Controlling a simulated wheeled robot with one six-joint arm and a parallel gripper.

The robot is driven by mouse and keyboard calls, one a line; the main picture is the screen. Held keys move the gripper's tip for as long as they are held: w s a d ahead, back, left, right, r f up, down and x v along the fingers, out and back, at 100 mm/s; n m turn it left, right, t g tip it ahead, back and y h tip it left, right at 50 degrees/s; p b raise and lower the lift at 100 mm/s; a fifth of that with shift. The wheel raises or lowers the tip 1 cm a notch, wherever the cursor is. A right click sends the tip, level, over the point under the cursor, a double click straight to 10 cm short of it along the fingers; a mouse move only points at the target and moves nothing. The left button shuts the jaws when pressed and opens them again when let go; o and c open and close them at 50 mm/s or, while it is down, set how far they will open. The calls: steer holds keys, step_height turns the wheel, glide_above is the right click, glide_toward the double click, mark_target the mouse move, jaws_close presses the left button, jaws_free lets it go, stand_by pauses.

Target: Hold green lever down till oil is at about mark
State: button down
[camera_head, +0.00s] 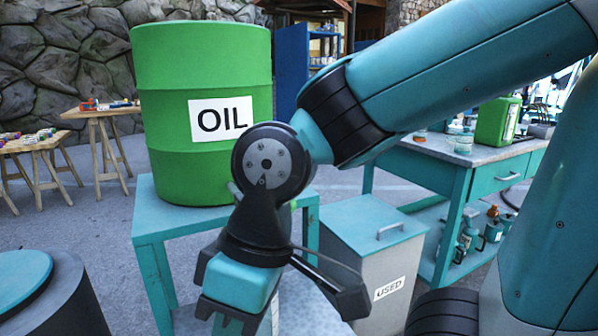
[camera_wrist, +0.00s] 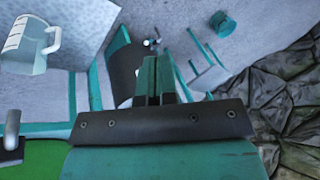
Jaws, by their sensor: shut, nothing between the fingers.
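The green oil drum (camera_head: 205,80) with an OIL label stands on a teal stand (camera_head: 152,225) in the head view; part of it (camera_wrist: 38,162) shows at the lower left of the wrist view. A grey tap-like part (camera_wrist: 12,132) is beside it there. A clear measuring jug (camera_wrist: 30,45) with marks stands on a light surface at the upper left; its oil level cannot be read. My gripper (camera_wrist: 160,80) is shut and empty, apart from the jug and drum. In the head view it hangs in front of the stand, fingertips hard to see. I cannot make out the green lever.
A grey bin labelled USED (camera_head: 375,255) stands right of the stand. A teal workbench (camera_head: 430,165) with a green can (camera_head: 497,122) is behind it. A dark drum with a teal top (camera_head: 50,295) is at the lower left. Wooden tables (camera_head: 100,115) stand at the back left.

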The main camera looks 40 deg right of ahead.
steer(key=shift+w+d, duration=0.1)
steer(key=shift+w, duration=0.05)
steer(key=w+d+r+n+h+p, duration=0.25)
steer(key=w+d+r+p, duration=0.45)
steer(key=w+r+p, duration=0.75)
steer(key=w+d+r+n+g+h+p, duration=0.1)
steer(key=w+d+r+n+p, duration=0.1)
steer(key=d+p, duration=0.4)
steer(key=w+d+r+n+g+h+p, duration=0.1)
steer(key=w+d+r+n+p, duration=0.1)
steer(key=d+p, duration=0.5)
steer(key=n+p, duration=0.1)
steer(key=p, duration=0.2)
steer(key=shift+w+r, duration=0.2)
steer(key=shift+w, duration=0.15)
steer(key=shift+f+h, duration=0.1)
steer(key=shift+h, duration=0.15)
